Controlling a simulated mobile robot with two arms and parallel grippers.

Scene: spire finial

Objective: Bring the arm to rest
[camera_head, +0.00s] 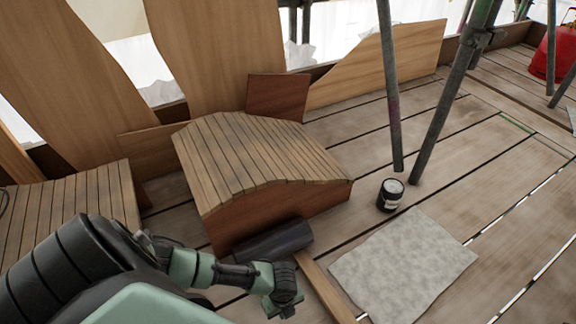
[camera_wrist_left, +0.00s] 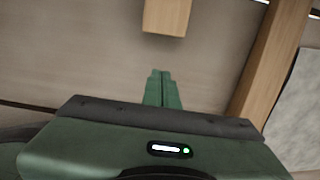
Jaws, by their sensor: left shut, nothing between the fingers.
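My left arm comes in from the lower left in the head view. Its gripper (camera_head: 284,304) hangs low over the deck boards, just left of a wooden handle. In the left wrist view the two green fingers (camera_wrist_left: 162,88) lie together, shut with nothing between them. My right gripper is not in view.
A mallet with a dark head (camera_head: 272,241) and wooden handle (camera_head: 325,288) lies beside the slatted wooden block (camera_head: 255,160). A grey sheet (camera_head: 403,262), a dark jar (camera_head: 390,195) and scaffold poles (camera_head: 390,90) stand to the right. A wooden piece (camera_wrist_left: 167,16) lies ahead of the fingers.

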